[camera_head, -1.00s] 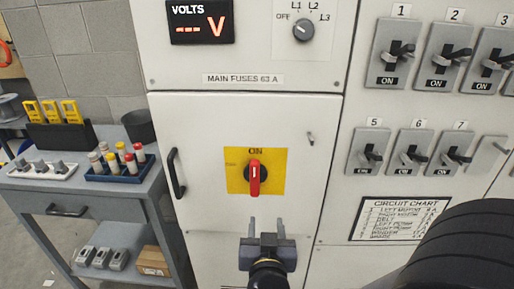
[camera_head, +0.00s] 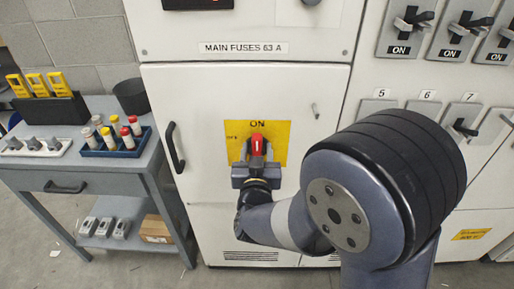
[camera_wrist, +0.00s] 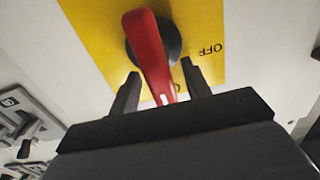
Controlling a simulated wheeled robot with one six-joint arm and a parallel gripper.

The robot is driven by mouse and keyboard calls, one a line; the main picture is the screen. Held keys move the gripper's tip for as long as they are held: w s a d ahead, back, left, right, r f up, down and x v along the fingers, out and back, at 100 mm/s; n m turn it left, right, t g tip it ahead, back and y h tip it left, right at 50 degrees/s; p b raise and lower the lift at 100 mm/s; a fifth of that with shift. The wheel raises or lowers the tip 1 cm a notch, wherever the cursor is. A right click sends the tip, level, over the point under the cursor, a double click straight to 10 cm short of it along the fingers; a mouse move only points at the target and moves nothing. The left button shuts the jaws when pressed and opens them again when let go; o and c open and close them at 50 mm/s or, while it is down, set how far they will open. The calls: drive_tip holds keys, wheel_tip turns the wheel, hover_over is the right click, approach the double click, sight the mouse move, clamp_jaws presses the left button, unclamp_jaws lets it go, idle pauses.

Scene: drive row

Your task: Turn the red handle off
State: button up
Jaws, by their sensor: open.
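The red handle (camera_head: 257,143) sits on a yellow plate (camera_head: 279,134) on the white cabinet door, upright under the word ON. In the wrist view the red handle (camera_wrist: 150,52) runs from its dark round hub down between my fingers, and the plate (camera_wrist: 204,30) shows the word OFF at its right. My gripper (camera_head: 257,164) is at the lower part of the handle. In the wrist view my gripper (camera_wrist: 158,88) is open, with one finger on each side of the handle and gaps visible beside it. My arm hides the lower right of the door.
A door pull (camera_head: 175,148) is at the door's left edge. Rows of switches (camera_head: 466,32) are on the right panel. A grey workbench (camera_head: 110,178) with a tray of fuses (camera_head: 122,148) stands at the left.

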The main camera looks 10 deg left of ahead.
drive_tip(key=shift+w, duration=0.35)
drive_tip(key=shift+c, duration=0.3)
clamp_jaws()
